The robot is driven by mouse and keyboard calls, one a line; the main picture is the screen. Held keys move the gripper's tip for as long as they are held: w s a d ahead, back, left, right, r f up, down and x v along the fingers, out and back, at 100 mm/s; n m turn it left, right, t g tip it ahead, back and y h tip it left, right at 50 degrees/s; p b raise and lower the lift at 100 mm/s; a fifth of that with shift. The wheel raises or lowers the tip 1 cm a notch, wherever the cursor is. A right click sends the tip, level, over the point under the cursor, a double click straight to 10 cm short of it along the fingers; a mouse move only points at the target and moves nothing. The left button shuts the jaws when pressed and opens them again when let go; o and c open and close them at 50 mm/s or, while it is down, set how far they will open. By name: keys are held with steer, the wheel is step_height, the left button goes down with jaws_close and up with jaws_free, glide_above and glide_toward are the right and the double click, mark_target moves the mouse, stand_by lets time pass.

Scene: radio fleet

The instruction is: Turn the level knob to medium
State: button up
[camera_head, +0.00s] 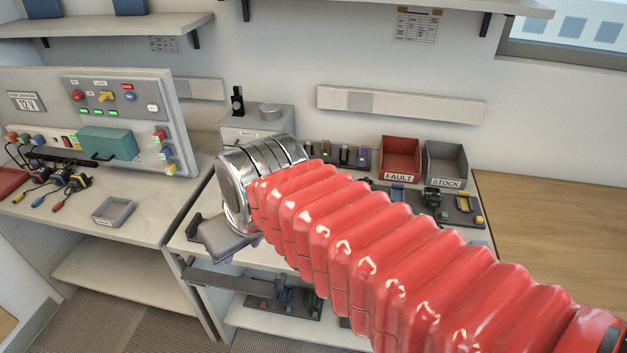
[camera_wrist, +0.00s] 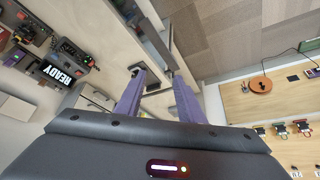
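No knob with a readable "level" label shows. In the head view, my red arm and metal cuff hide most of the gripper, low in front of the middle bench. It is apart from the grey box.
A panel (camera_head: 182,90) with buttons and a yellow lever stands on the left bench. A red FAULT bin (camera_head: 400,160) and a grey STOCK bin (camera_head: 446,165) stand at the back right. A READY display (camera_wrist: 58,73) shows in the wrist view. The wooden tabletop (camera_head: 550,215) looks clear.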

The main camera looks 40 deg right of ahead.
steer(key=w+d, duration=1.2)
steer(key=d, duration=0.4)
steer(key=w+d+f, duration=0.1)
steer(key=d+f, duration=0.1)
steer(key=d, duration=0.7)
steer(key=w+d+f+m, duration=0.1)
steer(key=w+d+f, duration=0.1)
steer(key=d, duration=0.7)
steer(key=shift+w+d+f+g, duration=0.3)
steer(key=shift+d+f+g, duration=0.1)
steer(key=shift+f, duration=0.35)
steer(key=shift+f, duration=0.1)
steer(key=x, duration=1.3)
steer(key=shift+d+f, duration=0.15)
steer(key=shift+f, duration=0.15)
steer(key=shift+c, duration=0.5)
jaws_close()
